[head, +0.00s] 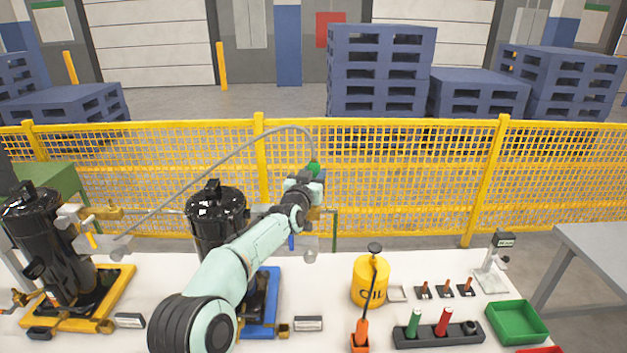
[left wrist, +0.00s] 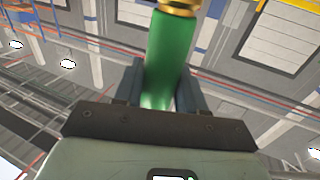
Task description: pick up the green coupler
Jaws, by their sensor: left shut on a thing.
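The green coupler (head: 313,168) is at the end of a grey hose (head: 232,150), raised in front of the yellow mesh fence. My left gripper (head: 306,182) is shut on it. In the left wrist view the coupler (left wrist: 168,62) is a green cylinder with a brass end (left wrist: 178,6), between the two fingers of the left gripper (left wrist: 160,88). The hose arcs up from the left side of the bench and bends down to the coupler. The coupler's lower part is hidden by the gripper. My right gripper is not in view.
Two black compressors (head: 52,245) (head: 216,205) stand on the white bench. Farther right are a yellow oil can (head: 369,280), a black rack (head: 405,338) with green and red pieces, and a green tray (head: 518,322). The yellow fence (head: 400,175) stands behind the bench.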

